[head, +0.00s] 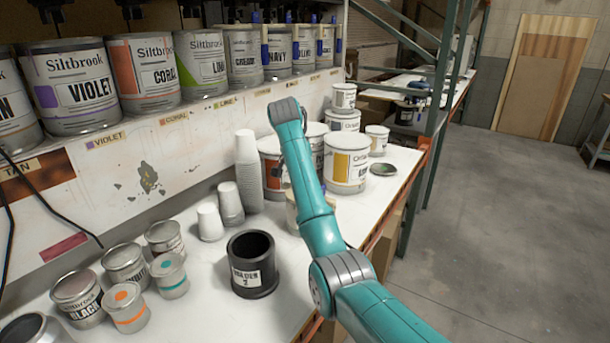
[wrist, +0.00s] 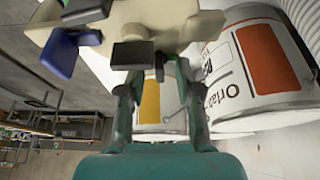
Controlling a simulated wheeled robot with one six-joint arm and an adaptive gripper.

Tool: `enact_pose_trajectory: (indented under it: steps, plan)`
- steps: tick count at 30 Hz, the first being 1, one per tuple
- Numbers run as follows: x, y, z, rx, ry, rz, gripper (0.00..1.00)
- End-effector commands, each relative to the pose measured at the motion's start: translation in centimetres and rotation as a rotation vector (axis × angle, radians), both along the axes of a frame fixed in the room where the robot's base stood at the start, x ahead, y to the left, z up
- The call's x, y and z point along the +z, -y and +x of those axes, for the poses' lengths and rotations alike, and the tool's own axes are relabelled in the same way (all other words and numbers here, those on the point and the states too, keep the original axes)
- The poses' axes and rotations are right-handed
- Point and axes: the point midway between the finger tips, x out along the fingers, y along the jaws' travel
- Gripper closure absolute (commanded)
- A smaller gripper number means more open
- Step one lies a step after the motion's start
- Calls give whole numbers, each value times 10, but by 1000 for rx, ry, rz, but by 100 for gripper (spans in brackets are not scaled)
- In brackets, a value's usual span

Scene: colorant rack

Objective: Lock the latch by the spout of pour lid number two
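A cream pour lid (wrist: 165,20) fills the top of the wrist view, close beyond my gripper. A blue piece (wrist: 60,52) and dark blocks (wrist: 132,55) show on it; I cannot tell which is the latch, whether it is locked, or the lid's number. My gripper (wrist: 158,92) has its two fingers apart, with a gap between them through which a yellow-labelled can shows. The fingertips are near the lid's underside edge; contact is unclear. In the head view my arm hides the gripper, and a cream object (head: 293,212) shows partly behind it.
White cans with yellow (head: 346,165) and orange (head: 272,165) labels stand on the bench near my arm. Stacked cups (head: 247,165), a black pot (head: 252,268) and small tins (head: 125,264) stand left. Labelled cans (head: 70,90) line the shelf above. Floor (head: 480,230) is clear at right.

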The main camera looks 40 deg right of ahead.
Motion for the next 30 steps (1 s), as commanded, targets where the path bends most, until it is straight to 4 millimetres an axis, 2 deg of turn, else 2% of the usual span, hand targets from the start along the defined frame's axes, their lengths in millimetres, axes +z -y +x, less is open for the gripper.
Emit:
enact_pose_trajectory:
  steps: [3, 5, 7, 8, 20, 30]
  plan:
    - [0, 0, 0, 0, 0, 0, 66]
    - [0, 0, 0, 0, 0, 0, 78]
    - [0, 0, 0, 0, 0, 0, 96]
    - [0, 0, 0, 0, 0, 0, 100]
    - [0, 0, 0, -25, -2, 0, 100]
    - [0, -1, 2, -224, -2, -1, 100]
